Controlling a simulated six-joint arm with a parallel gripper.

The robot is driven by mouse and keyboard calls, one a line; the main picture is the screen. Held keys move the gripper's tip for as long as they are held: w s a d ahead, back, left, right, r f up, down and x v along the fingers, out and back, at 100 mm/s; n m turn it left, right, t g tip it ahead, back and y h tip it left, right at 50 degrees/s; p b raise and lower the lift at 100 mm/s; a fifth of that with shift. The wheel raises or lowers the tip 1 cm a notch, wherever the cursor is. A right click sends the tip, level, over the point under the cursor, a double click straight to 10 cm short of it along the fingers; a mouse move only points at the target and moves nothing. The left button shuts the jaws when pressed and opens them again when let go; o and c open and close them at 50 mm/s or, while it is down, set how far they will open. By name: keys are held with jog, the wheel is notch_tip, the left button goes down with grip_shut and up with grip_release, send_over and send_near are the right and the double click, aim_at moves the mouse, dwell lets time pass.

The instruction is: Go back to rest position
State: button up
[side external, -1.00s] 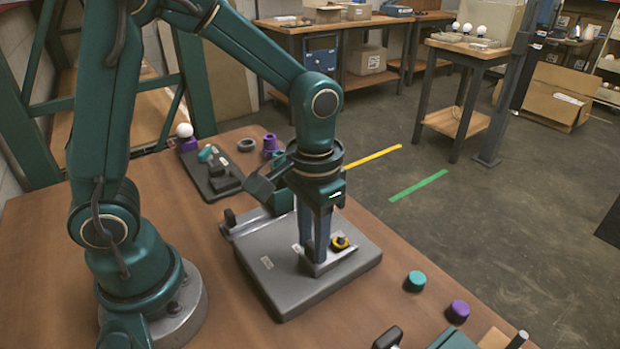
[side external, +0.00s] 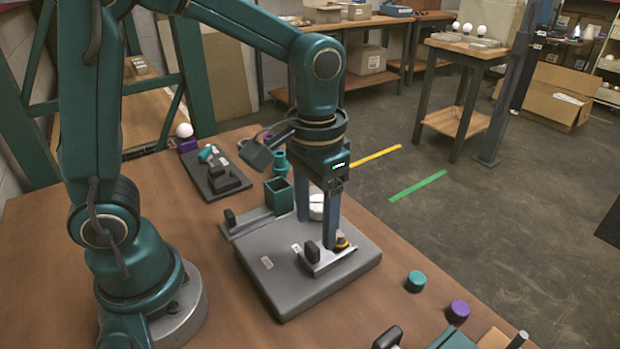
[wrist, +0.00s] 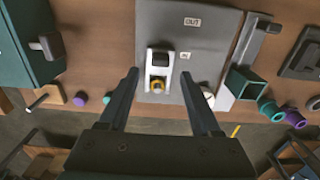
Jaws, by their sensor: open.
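My gripper (side external: 316,234) is open and points down above the grey fixture block (side external: 290,290). In the wrist view the gripper (wrist: 160,76) has its fingers wide apart with nothing held between them. The small metal holder on the block, with a black knob (side external: 312,252) and a yellow-and-dark round part (side external: 343,243), lies below the fingers. In the wrist view, the yellow part (wrist: 157,86) shows between the fingertips, apart from both. A white round part (side external: 317,208) is partly hidden behind the fingers.
A green square box (side external: 279,196) stands at the block's back edge. A dark tray (side external: 216,178) is at the back left. A teal cap (side external: 415,281) and a purple cap (side external: 458,311) stand right of the block.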

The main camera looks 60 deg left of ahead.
jog(key=shift+r, duration=0.6)
jog(key=shift+w+r, duration=0.1)
jog(key=shift+r, duration=0.1)
jog(key=s+a+r+t, duration=0.3)
jog(key=s+r+t, duration=0.1)
jog(key=s, duration=0.3)
jog(key=shift+s+a+t, duration=0.25)
jog(key=shift+s+t, duration=0.15)
jog(key=shift+t, duration=0.4)
